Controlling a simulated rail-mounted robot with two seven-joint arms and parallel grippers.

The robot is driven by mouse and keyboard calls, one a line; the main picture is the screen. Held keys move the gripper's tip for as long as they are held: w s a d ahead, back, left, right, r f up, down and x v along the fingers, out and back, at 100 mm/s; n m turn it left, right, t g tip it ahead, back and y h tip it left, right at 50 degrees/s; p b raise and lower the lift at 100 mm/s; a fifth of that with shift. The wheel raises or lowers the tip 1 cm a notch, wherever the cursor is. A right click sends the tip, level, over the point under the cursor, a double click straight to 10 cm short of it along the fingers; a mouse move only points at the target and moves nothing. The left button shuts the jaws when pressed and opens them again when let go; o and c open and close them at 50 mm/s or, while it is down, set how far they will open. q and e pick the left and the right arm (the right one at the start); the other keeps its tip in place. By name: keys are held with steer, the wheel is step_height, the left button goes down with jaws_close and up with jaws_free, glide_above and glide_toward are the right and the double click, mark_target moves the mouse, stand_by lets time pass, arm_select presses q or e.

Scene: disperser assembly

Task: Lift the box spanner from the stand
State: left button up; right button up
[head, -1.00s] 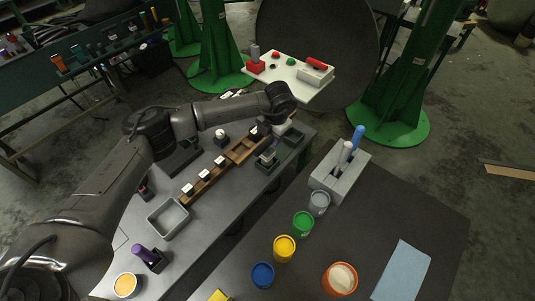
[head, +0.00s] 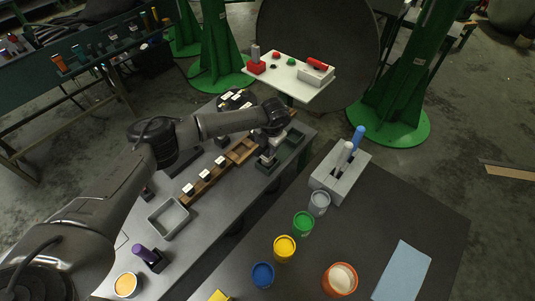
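I cannot tell for certain which item is the box spanner. A purple-handled tool (head: 143,252) stands tilted in a small dark holder (head: 157,264) at the front left of the grey bench. A grey block stand (head: 345,181) on the dark table holds a blue-handled tool (head: 357,138) and a white-handled tool (head: 345,153), both upright. My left gripper (head: 267,158) points down over the far end of the bench, beside the wooden tray and dark green tray; its fingers are small and partly hidden, so its opening is unclear. My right gripper is not in view.
The wooden tray (head: 213,172) holds several white-topped pieces. A dark green tray (head: 291,147) and an empty grey bin (head: 168,217) are on the bench. Several paint pots, including a yellow one (head: 284,248), stand on the dark table. A gap separates bench and table.

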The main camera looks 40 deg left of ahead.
arm_select(q)
jaws_close()
stand_by(0.3)
steer(key=shift+r, duration=0.1)
